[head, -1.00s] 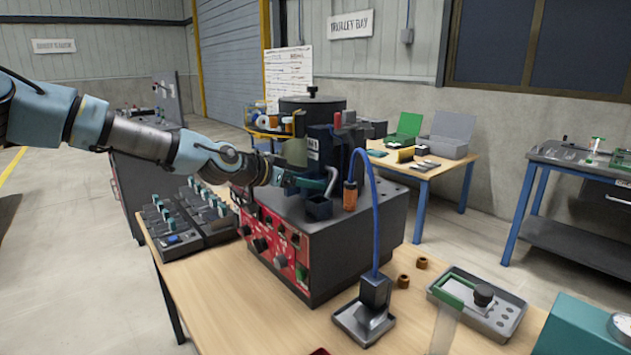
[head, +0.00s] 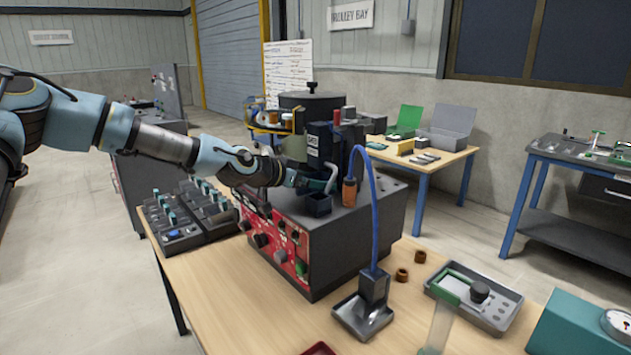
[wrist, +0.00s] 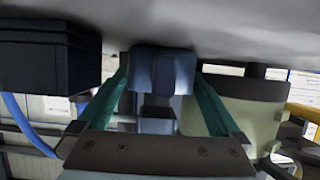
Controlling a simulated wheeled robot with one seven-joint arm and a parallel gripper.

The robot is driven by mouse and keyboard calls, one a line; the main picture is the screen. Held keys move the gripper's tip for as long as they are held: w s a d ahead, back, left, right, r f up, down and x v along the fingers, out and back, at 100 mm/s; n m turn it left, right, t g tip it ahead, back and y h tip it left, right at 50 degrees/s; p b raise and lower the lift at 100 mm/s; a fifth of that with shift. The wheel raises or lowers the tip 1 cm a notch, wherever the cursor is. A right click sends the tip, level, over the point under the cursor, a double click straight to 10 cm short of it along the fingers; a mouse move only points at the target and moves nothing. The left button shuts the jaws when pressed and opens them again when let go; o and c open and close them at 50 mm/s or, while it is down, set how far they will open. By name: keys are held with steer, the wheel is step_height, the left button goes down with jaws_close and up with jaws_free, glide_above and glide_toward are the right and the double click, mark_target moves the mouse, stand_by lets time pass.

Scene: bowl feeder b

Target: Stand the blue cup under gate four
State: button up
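My gripper (head: 316,184) is low in front of the dark gate tower (head: 319,143) on the red-fronted machine (head: 340,245). In the wrist view its two teal fingers (wrist: 161,85) flank a blue block-like thing, which looks like the blue cup (wrist: 160,70). The fingers appear to touch both its sides. It seems to stand at the machine's top; the wrist picture looks upside down. In the head view my gripper hides it. A dark square cup (head: 318,204) stands just in front, also in the wrist view (wrist: 48,58). I cannot read the gate number.
A blue hose (head: 378,215) arches right of my gripper, beside an orange-brown piece (head: 349,191). A pale green container (wrist: 240,112) is close at the right in the wrist view. A switch panel (head: 188,215), brown rings (head: 402,275) and a grey tray (head: 474,300) lie around the machine.

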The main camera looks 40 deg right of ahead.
steer(key=shift+r, duration=0.15)
steer(key=shift+w+a, duration=0.1)
steer(key=shift+a, duration=0.2)
steer(key=b+v, duration=0.2)
steer(key=v, duration=0.9)
steer(key=shift+a+r+b, duration=0.15)
steer(key=shift+a+b, duration=0.05)
steer(key=shift+b, duration=0.2)
